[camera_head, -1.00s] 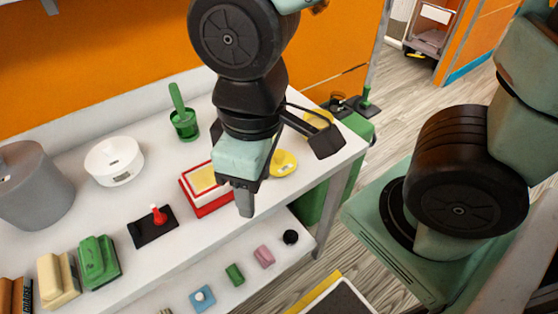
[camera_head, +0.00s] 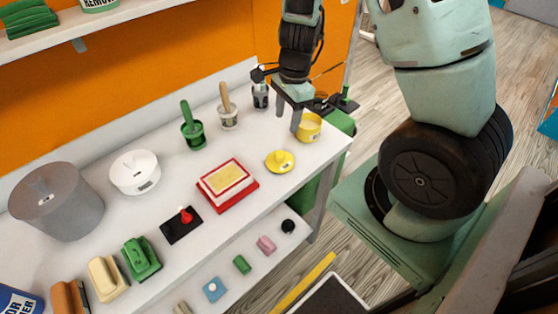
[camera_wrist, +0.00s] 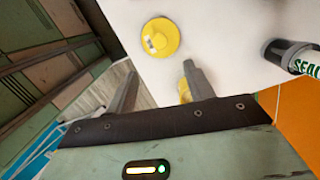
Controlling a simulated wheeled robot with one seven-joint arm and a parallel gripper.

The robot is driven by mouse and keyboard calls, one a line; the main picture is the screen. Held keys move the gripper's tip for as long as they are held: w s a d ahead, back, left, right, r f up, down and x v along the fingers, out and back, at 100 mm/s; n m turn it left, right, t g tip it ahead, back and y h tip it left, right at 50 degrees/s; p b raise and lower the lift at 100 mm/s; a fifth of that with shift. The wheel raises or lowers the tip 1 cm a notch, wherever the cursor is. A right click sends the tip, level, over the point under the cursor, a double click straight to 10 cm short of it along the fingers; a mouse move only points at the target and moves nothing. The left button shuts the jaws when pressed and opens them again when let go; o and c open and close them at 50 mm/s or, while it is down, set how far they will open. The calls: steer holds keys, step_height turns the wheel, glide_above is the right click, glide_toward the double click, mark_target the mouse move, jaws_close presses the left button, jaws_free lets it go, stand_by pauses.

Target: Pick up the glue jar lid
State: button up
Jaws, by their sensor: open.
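The yellow glue jar lid (camera_head: 280,161), a round disc with a raised knob, lies on the white table near its right end. It also shows whole in the wrist view (camera_wrist: 160,38), ahead of the fingertips. The yellow jar (camera_head: 309,127) stands behind and to the right of the lid. In the wrist view the jar (camera_wrist: 184,91) is mostly hidden by a finger. My gripper (camera_head: 288,118) is open and empty, fingers pointing down, next to the jar and apart from the lid. Its two fingers also show in the wrist view (camera_wrist: 160,78).
A red tray with a cream block (camera_head: 228,185) lies left of the lid. The tabletop around the lid is clear.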

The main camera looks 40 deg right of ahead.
mark_target(280, 153)
steer(key=f, duration=0.4)
steer(key=a+f+b, duration=0.1)
steer(key=f, duration=0.4)
steer(key=a+f+b, duration=0.1)
steer(key=f, duration=0.3)
steer(key=shift+w+f, duration=0.2)
steer(key=shift+f, duration=0.2)
steer(key=c, duration=1)
